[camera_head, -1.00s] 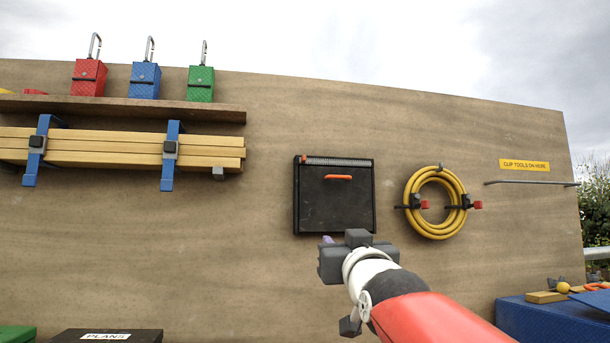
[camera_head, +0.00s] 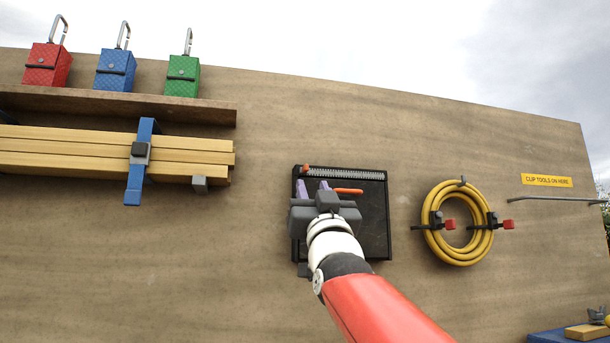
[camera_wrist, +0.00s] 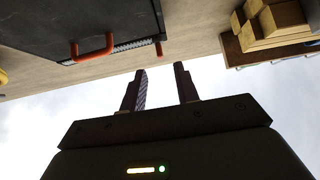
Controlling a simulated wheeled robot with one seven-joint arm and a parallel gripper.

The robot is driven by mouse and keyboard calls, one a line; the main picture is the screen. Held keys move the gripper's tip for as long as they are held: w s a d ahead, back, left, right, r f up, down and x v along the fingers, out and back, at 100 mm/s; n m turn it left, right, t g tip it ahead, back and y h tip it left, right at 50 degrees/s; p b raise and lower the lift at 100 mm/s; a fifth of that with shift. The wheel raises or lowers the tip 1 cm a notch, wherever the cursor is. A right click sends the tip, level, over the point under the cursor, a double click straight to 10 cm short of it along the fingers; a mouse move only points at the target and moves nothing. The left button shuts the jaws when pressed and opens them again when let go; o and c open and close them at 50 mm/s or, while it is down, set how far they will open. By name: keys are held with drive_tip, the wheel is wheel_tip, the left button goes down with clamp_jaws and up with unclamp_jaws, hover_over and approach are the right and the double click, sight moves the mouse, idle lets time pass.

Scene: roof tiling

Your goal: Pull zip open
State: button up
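A black case (camera_head: 372,222) hangs on the board, with a pale toothed zip (camera_head: 345,174) along its top. A small orange-red zip pull (camera_head: 305,168) sits at the zip's left end. An orange handle (camera_head: 348,191) is on the case front. My gripper (camera_head: 312,187) is open and empty, in front of the case's upper left, just below the pull; it hides part of the case. In the wrist view, turned over, the pull (camera_wrist: 158,48) is ahead of the open fingers (camera_wrist: 161,75) and apart from them; the handle (camera_wrist: 92,47) is to the left.
A yellow hose coil (camera_head: 458,222) hangs right of the case. A metal rail (camera_head: 560,199) is at far right. The board between is bare.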

sight(307, 171)
drive_tip(key=p+x, duration=0.3)
drive_tip(key=x, duration=0.3)
drive_tip(key=shift+w+r, duration=0.2)
clamp_jaws()
